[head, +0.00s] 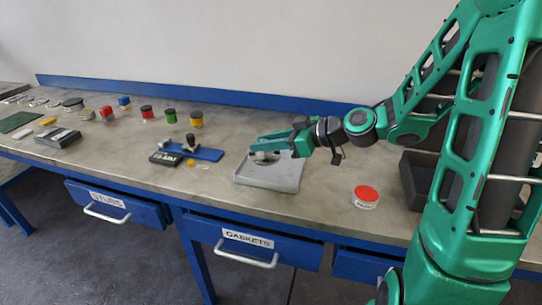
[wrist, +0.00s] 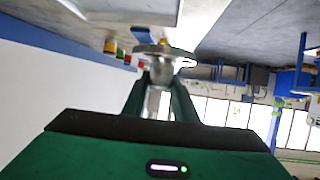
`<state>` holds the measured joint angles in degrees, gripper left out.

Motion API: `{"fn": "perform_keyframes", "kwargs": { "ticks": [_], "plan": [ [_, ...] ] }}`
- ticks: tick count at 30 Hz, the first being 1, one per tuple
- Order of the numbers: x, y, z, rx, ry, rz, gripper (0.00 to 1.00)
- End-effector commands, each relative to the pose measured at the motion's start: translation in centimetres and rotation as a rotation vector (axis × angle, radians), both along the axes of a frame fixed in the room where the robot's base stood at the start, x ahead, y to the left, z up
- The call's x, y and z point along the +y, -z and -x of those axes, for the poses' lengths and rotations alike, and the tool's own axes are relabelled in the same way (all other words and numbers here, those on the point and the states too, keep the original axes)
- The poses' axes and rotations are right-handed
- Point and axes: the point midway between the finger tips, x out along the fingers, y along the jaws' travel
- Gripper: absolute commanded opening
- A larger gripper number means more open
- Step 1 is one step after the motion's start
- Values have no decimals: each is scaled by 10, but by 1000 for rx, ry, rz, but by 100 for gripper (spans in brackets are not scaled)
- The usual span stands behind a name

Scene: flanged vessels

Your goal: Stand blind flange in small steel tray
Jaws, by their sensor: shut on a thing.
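The small steel tray (head: 285,183) lies on the bench top near the middle of the head view, a shallow grey square tray. My gripper (head: 260,146) is over the tray. It is shut on a grey metal piece, the blind flange (head: 261,157), partly hidden under the green fingers. In the wrist view, the flange's round disc (wrist: 165,50) shows edge-on just past the fingertips of my gripper (wrist: 162,78), with a narrower metal part between them. The tray (wrist: 125,12) shows at the top. I cannot tell whether the flange touches the tray.
A red-lidded tub (head: 366,194) stands right of the tray, near a dark bin (head: 416,180). A blue fixture (head: 203,153) and a dark device (head: 166,158) lie left. Several coloured jars stand farther left. A blue rail (head: 220,95) runs along the back.

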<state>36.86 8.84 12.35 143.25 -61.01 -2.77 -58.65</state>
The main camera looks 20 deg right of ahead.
Motion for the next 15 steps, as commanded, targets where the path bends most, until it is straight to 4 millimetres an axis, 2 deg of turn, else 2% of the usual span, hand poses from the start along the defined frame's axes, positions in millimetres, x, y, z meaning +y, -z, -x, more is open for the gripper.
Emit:
{"fn": "perform_keyframes", "kwargs": {
  "ticks": [15],
  "plan": [
    [-40,47,-66,0,-2,-3,0]
  ]
}}
